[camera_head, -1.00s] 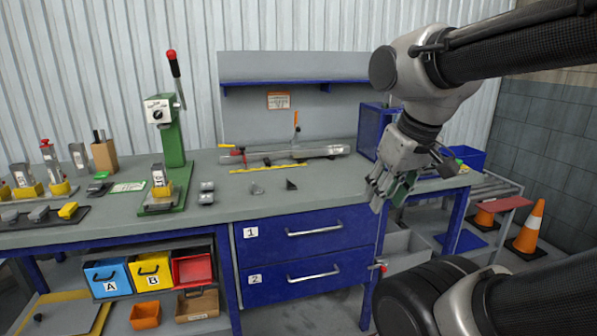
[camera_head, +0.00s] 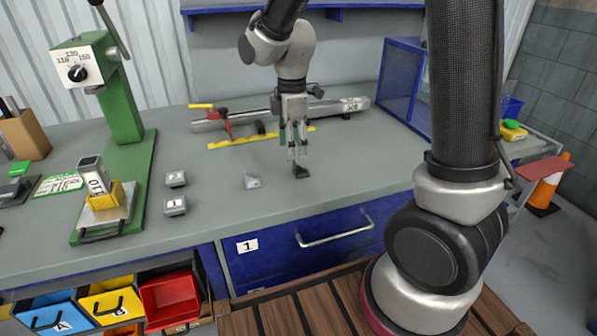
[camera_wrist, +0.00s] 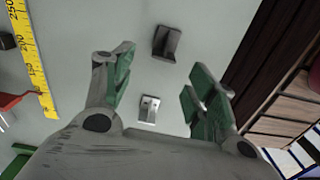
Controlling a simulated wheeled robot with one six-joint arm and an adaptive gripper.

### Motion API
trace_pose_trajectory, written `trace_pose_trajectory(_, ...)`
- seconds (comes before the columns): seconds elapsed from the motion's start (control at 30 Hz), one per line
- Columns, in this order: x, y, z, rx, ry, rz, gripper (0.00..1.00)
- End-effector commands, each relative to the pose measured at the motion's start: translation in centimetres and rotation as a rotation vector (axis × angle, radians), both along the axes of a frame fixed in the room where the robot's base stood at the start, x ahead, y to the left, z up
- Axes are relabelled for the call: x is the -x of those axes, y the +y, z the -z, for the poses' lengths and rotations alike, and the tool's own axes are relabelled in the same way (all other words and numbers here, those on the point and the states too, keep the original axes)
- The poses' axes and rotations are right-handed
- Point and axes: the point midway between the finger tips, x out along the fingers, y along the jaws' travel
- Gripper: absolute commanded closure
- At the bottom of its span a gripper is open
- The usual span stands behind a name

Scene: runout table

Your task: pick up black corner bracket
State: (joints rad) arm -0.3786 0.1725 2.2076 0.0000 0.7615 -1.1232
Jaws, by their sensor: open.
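The black corner bracket (camera_head: 301,171) stands on the grey bench top (camera_head: 340,180), near the middle of the bench. In the wrist view it is a dark angled piece (camera_wrist: 166,42), beyond the gap between the fingertips. My gripper (camera_head: 297,152) points down just above and behind it in the head view. In the wrist view my gripper (camera_wrist: 160,82) is open and empty, its green-padded fingers spread. A silver bracket (camera_head: 252,181) stands to the left of the black one. In the wrist view the silver bracket (camera_wrist: 149,108) shows between the fingers. I see no contact with either.
Two small grey blocks (camera_head: 176,179) and a green press (camera_head: 120,110) are to the left. The bench right of the bracket is clear.

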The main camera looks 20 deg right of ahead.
Motion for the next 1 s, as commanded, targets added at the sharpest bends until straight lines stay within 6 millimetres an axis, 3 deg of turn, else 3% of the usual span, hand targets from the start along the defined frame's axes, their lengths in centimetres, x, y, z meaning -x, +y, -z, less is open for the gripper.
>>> trace_pose_trajectory(0.43, 0.6, -0.5, 6.2, 0.001, 0.003, 0.002, 0.43)
trace_pose_trajectory(0.73, 0.6, -0.5, 6.9, 0.000, -0.001, 0.002, 0.43)
trace_pose_trajectory(0.77, 0.6, -0.5, 6.9, 0.000, -0.001, 0.002, 0.45)
trace_pose_trajectory(1.0, 0.6, -0.5, 6.9, 0.000, 0.000, 0.002, 0.88)
